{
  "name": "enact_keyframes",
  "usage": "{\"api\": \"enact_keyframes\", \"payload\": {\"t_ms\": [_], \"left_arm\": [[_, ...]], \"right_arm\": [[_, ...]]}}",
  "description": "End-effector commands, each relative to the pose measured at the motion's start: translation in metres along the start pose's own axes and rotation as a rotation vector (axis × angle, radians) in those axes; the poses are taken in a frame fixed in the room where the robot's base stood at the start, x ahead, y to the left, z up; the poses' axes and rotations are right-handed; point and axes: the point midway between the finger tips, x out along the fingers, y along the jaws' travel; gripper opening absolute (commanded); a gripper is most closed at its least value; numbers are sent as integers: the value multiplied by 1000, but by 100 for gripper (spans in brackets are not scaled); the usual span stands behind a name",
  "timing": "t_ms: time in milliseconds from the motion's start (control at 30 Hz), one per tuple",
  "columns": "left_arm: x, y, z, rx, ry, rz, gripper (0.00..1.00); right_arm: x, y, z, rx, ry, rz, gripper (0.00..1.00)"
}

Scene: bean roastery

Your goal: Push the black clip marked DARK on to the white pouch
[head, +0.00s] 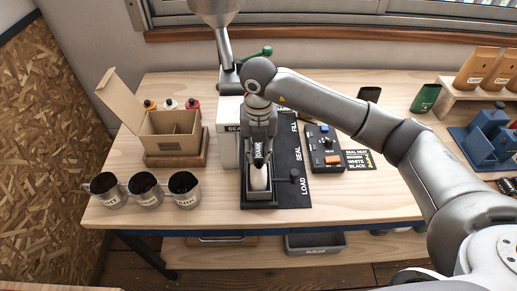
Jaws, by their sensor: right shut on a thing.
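The white pouch (259,179) stands in a dark holder (261,198) at the front of the black mat, with only part of it showing. My right gripper (259,148) reaches down directly over the pouch and is shut on the black clip (259,155). Small white lettering shows on the clip, but it is too small to read. The clip is at the pouch's upper end; I cannot tell if it touches the pouch or sits just above it. My left gripper is not in view.
The mat (296,181) reads LOAD, SEAL, FILL. A control box (324,148) stands right of it. An open carton (172,129) and several labelled mugs (145,189) are to the left. A blue fixture (486,140) is at far right. The table's front right is clear.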

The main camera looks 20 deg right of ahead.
Motion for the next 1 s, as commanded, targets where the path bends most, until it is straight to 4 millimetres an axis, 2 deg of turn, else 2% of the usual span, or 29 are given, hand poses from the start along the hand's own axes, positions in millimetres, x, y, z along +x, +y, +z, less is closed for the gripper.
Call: {"api": "enact_keyframes", "payload": {"t_ms": [1000], "left_arm": [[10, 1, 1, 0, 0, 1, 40]], "right_arm": [[9, 0, 0, 0, 0, 0, 10]]}}
